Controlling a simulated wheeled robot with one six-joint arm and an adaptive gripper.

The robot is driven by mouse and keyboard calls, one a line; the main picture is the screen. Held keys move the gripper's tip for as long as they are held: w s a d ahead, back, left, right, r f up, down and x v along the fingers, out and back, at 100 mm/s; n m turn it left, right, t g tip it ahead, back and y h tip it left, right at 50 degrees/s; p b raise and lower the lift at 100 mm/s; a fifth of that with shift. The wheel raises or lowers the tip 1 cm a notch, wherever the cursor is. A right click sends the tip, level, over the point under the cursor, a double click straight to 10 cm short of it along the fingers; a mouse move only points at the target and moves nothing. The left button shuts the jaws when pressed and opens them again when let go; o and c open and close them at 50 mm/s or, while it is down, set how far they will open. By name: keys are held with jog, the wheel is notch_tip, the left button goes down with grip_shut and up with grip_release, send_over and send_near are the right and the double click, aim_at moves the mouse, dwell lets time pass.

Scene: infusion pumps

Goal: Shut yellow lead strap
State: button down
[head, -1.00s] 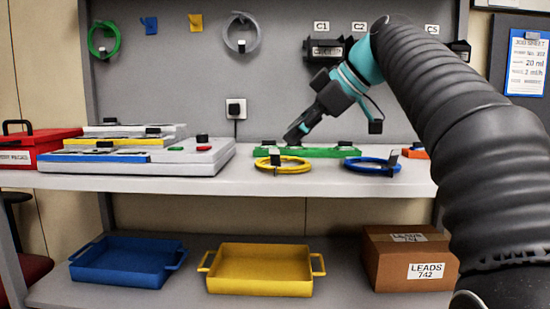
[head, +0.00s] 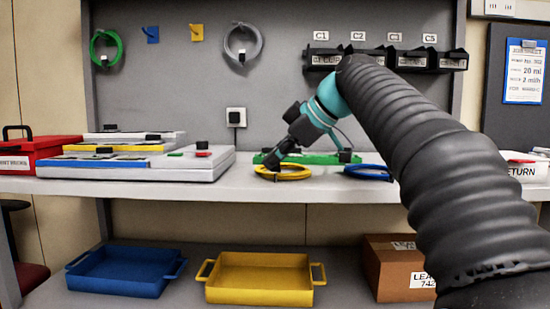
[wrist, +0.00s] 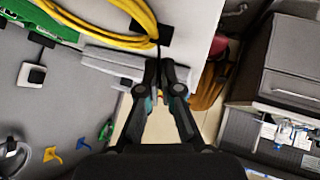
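The yellow lead (head: 290,175) lies coiled at the shelf's front edge, in front of a green strip. It also shows at the top of the wrist view (wrist: 110,38), with a dark strap (wrist: 165,34) at its edge. My gripper (head: 272,170) is tilted down at the left side of the coil. In the wrist view, the fingertips of my gripper (wrist: 160,66) are together just below the strap, with no clear object held between them. The gripper hides most of the strap in the head view, so I cannot tell whether it is open or shut, or whether the fingers touch it.
A blue lead (head: 368,173) lies to the right, partly behind my arm. The green strip (head: 325,159) is behind the yellow lead. Grey pump units (head: 185,168) stand to the left. Blue (head: 120,287) and yellow trays (head: 260,293) are on the lower shelf.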

jog(key=shift+r+p, duration=0.15)
jog(key=shift+p, duration=0.4)
jog(key=p, duration=0.2)
jog(key=g+p, duration=0.1)
jog(key=p, duration=0.1)
jog(key=shift+w+d+r+m+g, duration=0.1)
jog(key=shift+w+r+m+g, duration=0.2)
jog(key=shift+r+m, duration=0.1)
jog(key=g+p, duration=0.1)
jog(key=p, duration=0.1)
jog(key=w+m+g+p, duration=0.1)
jog(key=p, duration=0.1)
jog(key=shift+d+f+y, duration=0.1)
jog(key=shift+y, duration=0.2)
jog(key=shift+w+d+f+m+g+y+p, duration=0.1)
jog(key=shift+w+f+m+g+y+p, duration=0.15)
jog(key=shift+g+p, duration=0.25)
jog(key=shift+w+f+m+g+y+p, duration=0.1)
jog(key=shift+f+m+g+y+p, duration=0.05)
jog(key=shift+m+g+p, duration=0.3)
jog(key=shift+w+d+f+m+g+y, duration=0.15)
jog(key=shift+w+m+g+y, duration=0.15)
jog(key=shift+g, duration=0.35)
jog(key=shift+w+a+f+m+g+y, duration=0.1)
jog(key=shift+f+m+g+y, duration=0.1)
jog(key=shift+m+g, duration=0.3)
